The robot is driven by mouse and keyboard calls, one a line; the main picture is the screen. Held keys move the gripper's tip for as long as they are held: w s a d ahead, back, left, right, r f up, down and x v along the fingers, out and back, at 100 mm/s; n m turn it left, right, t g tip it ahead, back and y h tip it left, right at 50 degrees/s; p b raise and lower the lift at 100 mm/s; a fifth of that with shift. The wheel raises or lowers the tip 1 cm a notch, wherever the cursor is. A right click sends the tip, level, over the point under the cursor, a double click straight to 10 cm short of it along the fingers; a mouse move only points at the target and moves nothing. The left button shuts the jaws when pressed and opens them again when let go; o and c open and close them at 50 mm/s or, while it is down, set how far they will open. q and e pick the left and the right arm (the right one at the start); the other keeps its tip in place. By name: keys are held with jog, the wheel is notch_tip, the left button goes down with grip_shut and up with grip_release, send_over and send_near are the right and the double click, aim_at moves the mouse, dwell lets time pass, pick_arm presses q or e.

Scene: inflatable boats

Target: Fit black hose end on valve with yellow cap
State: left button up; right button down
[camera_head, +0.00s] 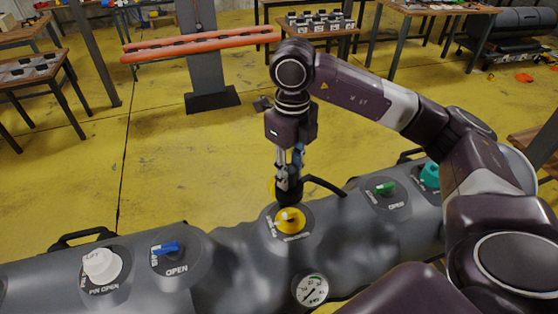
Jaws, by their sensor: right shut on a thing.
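A grey inflatable boat tube (225,261) lies across the front of the head view with several valves on it. The valve with the yellow cap (290,221) is near the middle. My right gripper (289,178) points down just above and behind this valve. It is shut on a black hose end (289,193), and a short length of black hose (325,184) curves off to the right. The hose end appears right over the yellow part; I cannot tell whether they touch. My left gripper is not in view.
Other valves on the tube have a white cap (101,264), a blue handle (166,248), a green handle (384,188) and a teal cap (430,175). A pressure gauge (311,290) sits in front. Tables and a grey post (205,60) stand behind on yellow floor.

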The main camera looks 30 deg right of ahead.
aim_at(293, 188)
jog(key=shift+s+f, duration=0.1)
jog(key=shift+s, duration=0.05)
jog(key=shift+s+f+b, duration=0.35)
jog(key=shift+f+b, duration=0.15)
jog(key=shift+f, duration=0.1)
jog(key=shift+s+f+b, duration=0.35)
jog(key=shift+f+b, duration=0.15)
jog(key=shift+f, duration=0.1)
jog(key=shift+w+f+b, duration=0.25)
jog(key=shift+f+b, duration=0.15)
jog(key=shift+f, duration=0.6)
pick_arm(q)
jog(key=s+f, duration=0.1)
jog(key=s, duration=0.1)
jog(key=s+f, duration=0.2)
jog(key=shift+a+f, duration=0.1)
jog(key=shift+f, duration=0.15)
pick_arm(e)
jog(key=shift+s, duration=0.1)
pick_arm(q)
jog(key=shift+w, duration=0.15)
jog(key=shift+b, duration=0.3)
